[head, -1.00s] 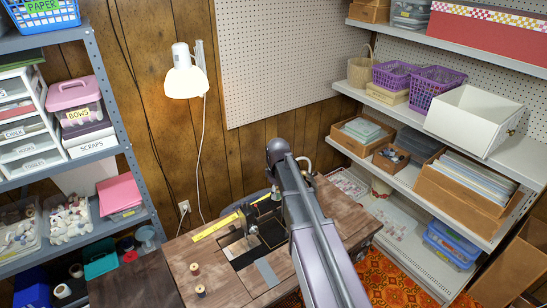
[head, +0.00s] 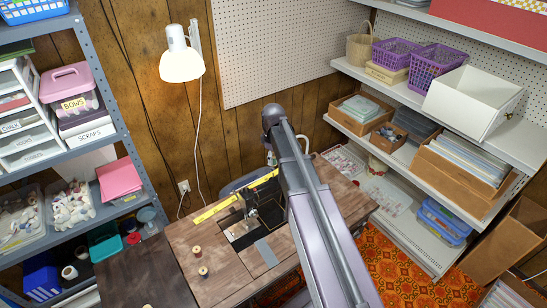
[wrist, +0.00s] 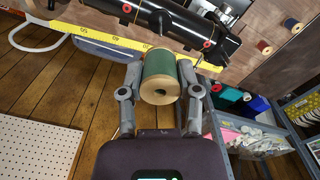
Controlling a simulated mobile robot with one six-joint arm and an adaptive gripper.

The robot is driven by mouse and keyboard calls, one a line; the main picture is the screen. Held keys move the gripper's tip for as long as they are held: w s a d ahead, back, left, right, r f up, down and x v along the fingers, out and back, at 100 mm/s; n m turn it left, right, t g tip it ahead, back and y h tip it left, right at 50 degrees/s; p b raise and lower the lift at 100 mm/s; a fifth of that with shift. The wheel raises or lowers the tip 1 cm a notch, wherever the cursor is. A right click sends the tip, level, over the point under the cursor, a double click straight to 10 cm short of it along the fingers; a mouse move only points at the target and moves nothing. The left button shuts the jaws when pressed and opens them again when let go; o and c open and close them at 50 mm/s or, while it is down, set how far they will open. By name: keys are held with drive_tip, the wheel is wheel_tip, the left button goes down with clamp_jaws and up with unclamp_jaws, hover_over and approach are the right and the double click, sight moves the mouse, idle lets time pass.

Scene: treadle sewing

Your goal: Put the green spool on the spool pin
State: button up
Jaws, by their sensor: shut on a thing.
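The green spool (wrist: 160,72), with pale wooden ends, sits between the two fingers of my gripper (wrist: 160,80) in the wrist view. The fingers are shut on its sides. The black sewing machine (wrist: 178,28) lies just beyond the spool in that view, and the spool overlaps its edge; I cannot tell whether they touch. In the head view the machine (head: 246,215) is on the wooden table, partly hidden by my arm. My gripper and the green spool are hidden there. I cannot make out the spool pin for certain.
A yellow measuring tape (head: 215,208) lies along the table (head: 190,238). Two wooden spools (head: 197,251) stand at its left. A lamp (head: 181,62) hangs on the wall behind. Shelves stand on both sides. The table's left front is mostly clear.

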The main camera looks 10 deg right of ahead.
drive_tip(key=shift+f+b, duration=1.8)
drive_tip(key=shift+f, duration=0.1)
drive_tip(key=shift+f+b, duration=2.35)
drive_tip(key=shift+b, duration=0.05)
drive_tip(key=o, duration=0.9)
drive_tip(key=shift+r, duration=0.1)
